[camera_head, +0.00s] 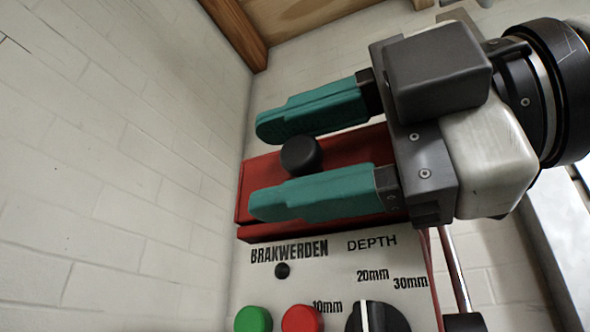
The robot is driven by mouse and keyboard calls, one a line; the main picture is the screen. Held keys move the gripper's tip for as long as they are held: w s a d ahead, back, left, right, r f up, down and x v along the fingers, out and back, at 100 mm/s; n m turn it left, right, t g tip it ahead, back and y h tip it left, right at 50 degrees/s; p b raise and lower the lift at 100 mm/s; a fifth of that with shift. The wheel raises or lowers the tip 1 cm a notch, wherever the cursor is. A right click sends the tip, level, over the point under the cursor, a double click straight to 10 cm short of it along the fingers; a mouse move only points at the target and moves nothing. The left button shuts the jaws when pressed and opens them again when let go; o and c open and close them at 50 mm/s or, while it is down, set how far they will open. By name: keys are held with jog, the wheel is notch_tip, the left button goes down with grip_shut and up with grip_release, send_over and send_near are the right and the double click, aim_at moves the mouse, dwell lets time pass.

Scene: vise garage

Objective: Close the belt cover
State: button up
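The red belt cover (262,187) lies along the top of the machine in the middle of the head view. A round black knob (301,155) stands on it. My gripper (254,165) comes in from the right with its two teal fingers spread apart. The knob shows between the fingers, and I cannot tell whether either finger touches it. The fingers and gripper body hide part of the cover's right side. I cannot tell from this view how far the cover is open.
The machine's white front panel (262,290) carries a green button (253,319), a red button (302,318) and a black depth dial (377,317). A white brick wall (110,160) stands close at the left. A wooden beam (236,30) runs above. A metal lever (454,270) stands at the lower right.

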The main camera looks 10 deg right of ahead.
jog(key=v, duration=0.7)
jog(key=shift+s+d, duration=0.1)
dwell(0.5)
